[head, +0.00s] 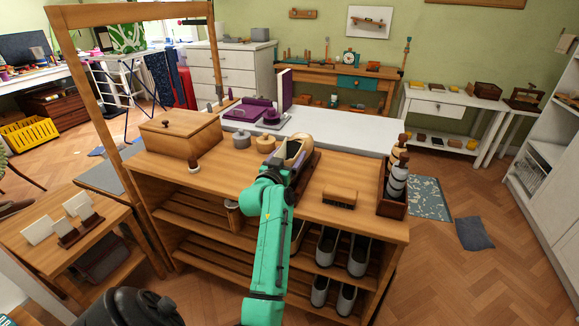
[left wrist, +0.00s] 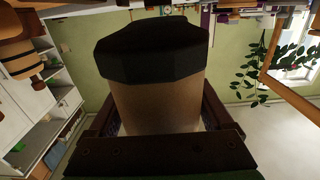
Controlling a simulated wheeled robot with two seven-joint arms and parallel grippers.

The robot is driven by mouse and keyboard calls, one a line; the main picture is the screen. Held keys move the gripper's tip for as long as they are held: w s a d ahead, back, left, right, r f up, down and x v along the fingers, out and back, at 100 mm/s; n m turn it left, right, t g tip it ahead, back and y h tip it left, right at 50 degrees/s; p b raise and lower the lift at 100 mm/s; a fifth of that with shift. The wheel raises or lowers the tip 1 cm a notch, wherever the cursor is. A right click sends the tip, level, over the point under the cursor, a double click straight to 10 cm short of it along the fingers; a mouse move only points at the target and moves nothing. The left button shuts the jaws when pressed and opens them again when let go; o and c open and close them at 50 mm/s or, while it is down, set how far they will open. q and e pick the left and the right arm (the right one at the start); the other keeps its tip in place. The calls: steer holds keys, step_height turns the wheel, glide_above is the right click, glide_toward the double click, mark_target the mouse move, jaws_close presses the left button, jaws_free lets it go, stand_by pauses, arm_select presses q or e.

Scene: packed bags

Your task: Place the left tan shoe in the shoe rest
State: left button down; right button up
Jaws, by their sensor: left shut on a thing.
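The tan shoe (head: 297,148) shows above the bench top (head: 250,180) in the head view, with its pale opening facing up. My left gripper (head: 287,169) is at its near end, shut on it; my teal arm hides part of the grip. In the left wrist view the shoe's tan body (left wrist: 157,103) sits between the gripper fingers (left wrist: 157,128), with its dark sole or heel (left wrist: 150,50) towards the top. A brown wooden piece (head: 309,166), apparently the shoe rest, is close beside the shoe. I cannot tell whether they touch. My right gripper is not in view.
On the bench stand a wooden box (head: 181,135), small round tins (head: 265,143), a brush (head: 340,198) and a caddy of bottles (head: 392,200). Grey shoes (head: 327,246) stand on the shelves below. A wooden frame rises at the left.

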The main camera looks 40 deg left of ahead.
arm_select(q)
step_height(320, 180, down, 3)
steer(key=shift+s+d+f, duration=0.1)
steer(key=shift+d+f, duration=0.05)
steer(key=shift+f, duration=0.05)
jaws_free()
steer(key=shift+f, duration=0.15)
steer(key=shift+s, duration=0.3)
steer(key=p+v, duration=0.2)
steer(key=v, duration=0.9)
steer(key=shift+r+p, duration=0.25)
steer(key=shift+p, duration=0.15)
steer(key=shift+d, duration=0.15)
